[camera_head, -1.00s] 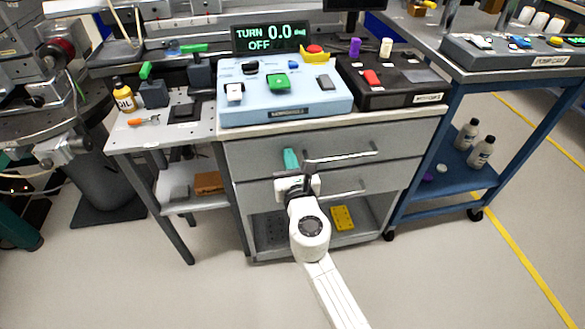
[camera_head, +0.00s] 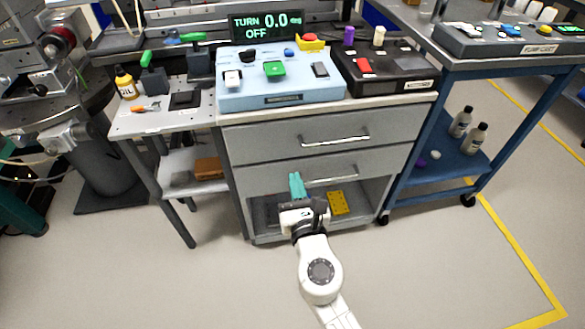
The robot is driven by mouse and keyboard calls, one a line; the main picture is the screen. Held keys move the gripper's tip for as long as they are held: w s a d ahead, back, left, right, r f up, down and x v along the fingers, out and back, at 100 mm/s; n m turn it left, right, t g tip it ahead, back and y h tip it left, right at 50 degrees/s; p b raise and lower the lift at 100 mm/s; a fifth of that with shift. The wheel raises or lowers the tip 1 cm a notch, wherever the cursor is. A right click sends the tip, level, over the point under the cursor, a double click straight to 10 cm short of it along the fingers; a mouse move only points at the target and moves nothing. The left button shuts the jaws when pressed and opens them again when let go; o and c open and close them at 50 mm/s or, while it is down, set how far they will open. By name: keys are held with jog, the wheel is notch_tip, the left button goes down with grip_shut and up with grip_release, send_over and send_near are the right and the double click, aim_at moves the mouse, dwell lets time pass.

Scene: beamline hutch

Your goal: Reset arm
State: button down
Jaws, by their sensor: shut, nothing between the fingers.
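My gripper (camera_head: 296,178) has teal fingers and sits at the end of my white arm, in the lower middle of the head view. Its fingers are together with nothing between them. They point up in the picture, in front of the lower drawer (camera_head: 262,180) of the grey cabinet. The gripper covers part of that drawer and of the open shelf below. I cannot tell the exact gap between the fingertips and the drawer front.
Both drawers look shut; the upper drawer (camera_head: 262,140) has a bar handle. A light-blue control box (camera_head: 285,100) and a black box (camera_head: 385,88) stand on top. A blue cart (camera_head: 452,166) stands right, a side table (camera_head: 135,122) left. The floor in front is open.

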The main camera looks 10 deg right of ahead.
jog(key=shift+s, duration=0.45)
jog(key=s+d+f+m+g+h, duration=0.2)
jog(key=s+d+m+g+h, duration=0.25)
jog(key=d+m, duration=0.55)
jog(key=s+d+f+m+g+h, duration=0.3)
jog(key=s+d+m, duration=0.3)
jog(key=d+m, duration=0.5)
jog(key=s+d+f+m+g+y, duration=0.1)
jog(key=s+d+f+m+g, duration=0.3)
jog(key=s+m, duration=0.35)
jog(key=s+a+f+m+g+y, duration=0.2)
jog(key=s+a+m+g+y, duration=0.15)
jog(key=s, duration=0.35)
jog(key=s+a+f+m+g+y, duration=0.2)
jog(key=s+a+f+m+y, duration=0.15)
jog(key=s, duration=0.35)
notch_tip(320, 180, up, 20)
jog(key=p, duration=1.9)
jog(key=shift+s+f+m+h, duration=0.15)
jog(key=shift+s+m+h, duration=0.1)
jog(key=shift+m+h, duration=0.15)
